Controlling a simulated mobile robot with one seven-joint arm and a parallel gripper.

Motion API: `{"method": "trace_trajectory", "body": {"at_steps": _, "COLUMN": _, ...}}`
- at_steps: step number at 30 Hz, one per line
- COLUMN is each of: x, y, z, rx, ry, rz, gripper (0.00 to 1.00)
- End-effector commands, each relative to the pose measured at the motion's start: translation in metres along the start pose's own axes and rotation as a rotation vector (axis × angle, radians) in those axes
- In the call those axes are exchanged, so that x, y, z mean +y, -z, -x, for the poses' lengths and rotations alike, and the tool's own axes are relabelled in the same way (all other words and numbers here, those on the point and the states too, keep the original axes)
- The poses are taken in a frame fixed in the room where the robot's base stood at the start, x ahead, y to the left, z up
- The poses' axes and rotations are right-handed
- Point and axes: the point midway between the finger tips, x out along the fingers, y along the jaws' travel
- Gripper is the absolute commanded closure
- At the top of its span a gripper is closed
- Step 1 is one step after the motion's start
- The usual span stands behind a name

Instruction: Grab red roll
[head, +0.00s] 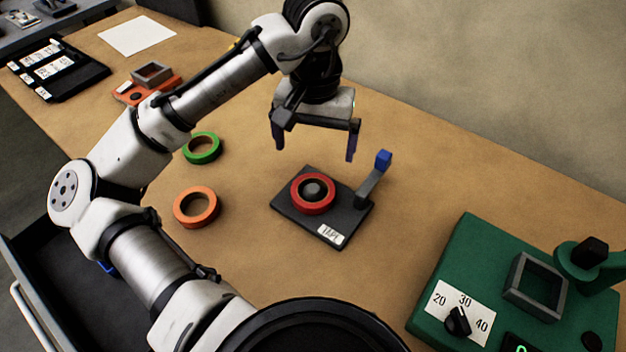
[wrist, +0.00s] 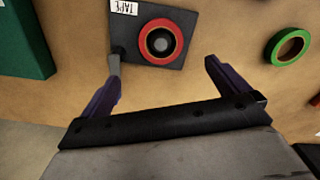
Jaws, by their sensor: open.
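The red roll (head: 313,194) sits around the dark hub of a black tape holder (head: 285,206) on the table. The holder has a white label and an upright arm with a blue tip (head: 383,159). My gripper (head: 314,151) is open and empty above and behind the roll, its two fingers pointing down. In the wrist view the red roll (wrist: 178,50) lies on the holder (wrist: 186,22), beyond the open fingers of my gripper (wrist: 160,75). The roll is apart from both fingers.
A green roll (head: 202,148) and an orange roll (head: 197,207) lie left of the holder, near my arm. A green fixture (head: 455,248) with a dial stands at the right. An orange block (head: 128,97) and a black tray (head: 90,70) are at the far left. Bare table surrounds the holder.

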Motion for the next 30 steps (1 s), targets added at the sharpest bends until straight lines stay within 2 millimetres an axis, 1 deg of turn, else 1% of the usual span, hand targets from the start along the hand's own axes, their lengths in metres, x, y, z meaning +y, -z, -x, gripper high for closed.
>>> {"method": "trace_trajectory", "body": {"at_steps": 1, "x": 0.001, "y": -0.001, "z": -0.009, "rx": -0.002, "ry": -0.004, "rz": -0.001, "gripper": 0.0}}
{"method": "trace_trajectory", "body": {"at_steps": 6, "x": 0.001, "y": -0.001, "z": -0.043, "rx": -0.001, "ry": -0.003, "rz": 0.0, "gripper": 0.0}}
{"method": "trace_trajectory", "body": {"at_steps": 9, "x": 0.0, "y": 0.0, "z": -0.059, "rx": 0.001, "ry": -0.002, "rz": 0.0, "gripper": 0.0}}
{"method": "trace_trajectory", "body": {"at_steps": 12, "x": 0.001, "y": 0.0, "z": -0.069, "rx": 0.001, "ry": -0.002, "rz": -0.002, "gripper": 0.0}}
{"method": "trace_trajectory", "body": {"at_steps": 17, "x": 0.0, "y": -0.001, "z": -0.078, "rx": 0.002, "ry": -0.002, "rz": -0.001, "gripper": 0.0}}
{"method": "trace_trajectory", "body": {"at_steps": 20, "x": -0.002, "y": -0.002, "z": -0.089, "rx": 0.001, "ry": -0.002, "rz": 0.0, "gripper": 0.0}}
{"method": "trace_trajectory", "body": {"at_steps": 25, "x": -0.003, "y": -0.002, "z": -0.114, "rx": 0.001, "ry": -0.003, "rz": -0.001, "gripper": 0.0}}
{"method": "trace_trajectory", "body": {"at_steps": 27, "x": -0.003, "y": -0.002, "z": -0.121, "rx": 0.002, "ry": -0.002, "rz": -0.001, "gripper": 0.0}}
{"method": "trace_trajectory", "body": {"at_steps": 30, "x": -0.002, "y": -0.002, "z": -0.126, "rx": 0.003, "ry": -0.003, "rz": -0.002, "gripper": 0.0}}
